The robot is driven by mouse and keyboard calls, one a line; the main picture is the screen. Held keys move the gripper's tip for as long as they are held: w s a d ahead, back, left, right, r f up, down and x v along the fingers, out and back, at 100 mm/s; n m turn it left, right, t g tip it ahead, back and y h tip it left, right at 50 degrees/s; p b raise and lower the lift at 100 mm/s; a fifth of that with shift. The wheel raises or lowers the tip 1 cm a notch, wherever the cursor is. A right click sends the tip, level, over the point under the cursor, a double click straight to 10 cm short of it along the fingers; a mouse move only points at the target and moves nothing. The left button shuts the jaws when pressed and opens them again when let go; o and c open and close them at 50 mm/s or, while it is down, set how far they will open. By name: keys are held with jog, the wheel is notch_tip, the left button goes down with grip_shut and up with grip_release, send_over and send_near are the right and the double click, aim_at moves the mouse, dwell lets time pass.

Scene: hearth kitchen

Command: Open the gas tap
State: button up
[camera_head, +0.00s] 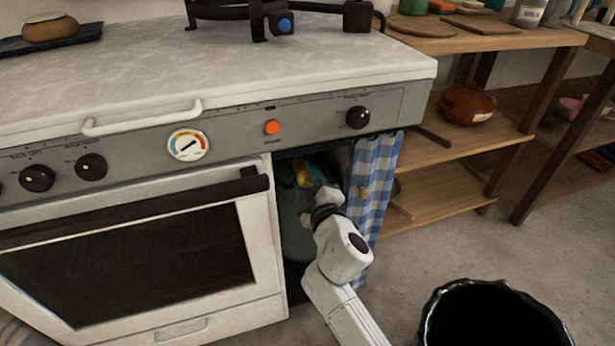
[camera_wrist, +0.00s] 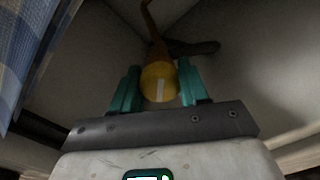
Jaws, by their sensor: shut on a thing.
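The gas tap (camera_wrist: 158,85) is a yellow round knob with a pale line on its face, in the middle of the wrist view. In the head view its yellow (camera_head: 302,178) shows inside the dark open compartment on the stove's right. My gripper (camera_wrist: 158,74) has one teal finger on each side of the knob and is shut on it. In the head view my gripper (camera_head: 311,180) reaches into the compartment, and my wrist hides part of the inside. An orange-brown hose (camera_wrist: 152,22) runs up behind the knob. A dark green gas bottle (camera_head: 295,225) stands below the tap, partly hidden.
A blue checked curtain (camera_head: 373,185) hangs along the compartment's right side; it also shows at the left of the wrist view (camera_wrist: 25,50). The oven door (camera_head: 150,255) is left of the opening. A black bin (camera_head: 490,318) stands on the floor at the lower right. Wooden shelves (camera_head: 450,150) stand behind.

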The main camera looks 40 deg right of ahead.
jog(key=n+p, duration=0.1)
jog(key=n, duration=0.3)
jog(key=shift+d+f+n, duration=0.1)
jog(key=shift+n, duration=0.2)
jog(key=n+p, duration=0.1)
jog(key=n, duration=0.3)
jog(key=shift+s+n, duration=0.1)
jog(key=shift+n, duration=0.2)
jog(key=shift+d, duration=0.1)
jog(key=o, duration=0.8)
jog(key=shift+o, duration=1.2)
jog(key=v, duration=1)
jog(key=shift+s+a, duration=0.2)
jog(key=shift+s, duration=0.15)
